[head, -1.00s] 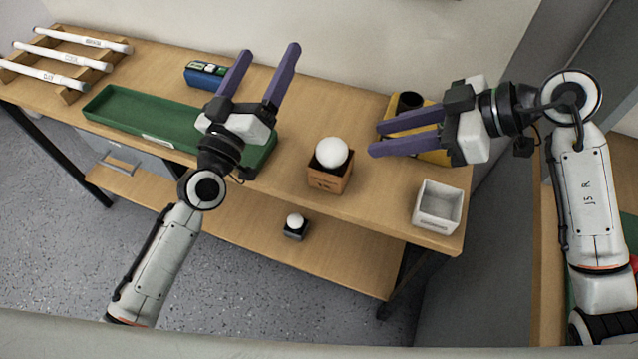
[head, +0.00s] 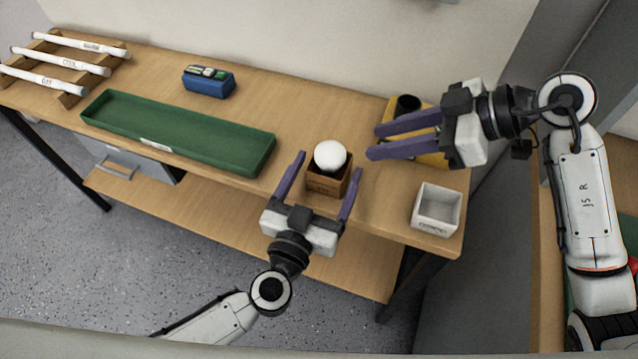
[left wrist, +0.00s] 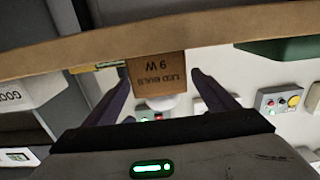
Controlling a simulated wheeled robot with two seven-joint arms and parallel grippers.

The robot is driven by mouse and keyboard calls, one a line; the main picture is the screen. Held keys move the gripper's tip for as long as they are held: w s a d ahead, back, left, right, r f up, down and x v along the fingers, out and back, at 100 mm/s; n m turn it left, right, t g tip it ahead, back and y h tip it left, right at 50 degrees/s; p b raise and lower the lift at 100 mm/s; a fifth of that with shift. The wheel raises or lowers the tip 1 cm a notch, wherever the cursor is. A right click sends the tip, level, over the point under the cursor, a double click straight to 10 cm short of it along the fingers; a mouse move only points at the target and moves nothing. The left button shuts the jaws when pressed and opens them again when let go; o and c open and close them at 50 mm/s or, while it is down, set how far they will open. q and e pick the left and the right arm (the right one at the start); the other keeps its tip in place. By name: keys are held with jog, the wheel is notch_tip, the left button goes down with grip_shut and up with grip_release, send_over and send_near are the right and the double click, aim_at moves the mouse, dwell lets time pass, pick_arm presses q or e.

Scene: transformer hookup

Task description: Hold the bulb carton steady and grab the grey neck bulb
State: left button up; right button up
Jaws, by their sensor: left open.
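The brown bulb carton (head: 328,186) stands near the front edge of the bench, with a round white bulb (head: 330,155) at its top; the bulb's neck is hidden. My left gripper (head: 328,164) is open, its fingers on either side of the carton; I cannot tell if they touch it.
A white open box (head: 424,223) stands at the bench's right front corner. A yellow object (head: 432,158) with a black cylinder (head: 407,104) lies behind my right gripper. A long green tray (head: 140,123), a blue box (head: 208,86) and a rack of white tubes (head: 62,62) are left.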

pick_arm(q)
jog(key=x, duration=0.6)
jog(key=shift+w, duration=0.15)
jog(key=c, duration=1.1)
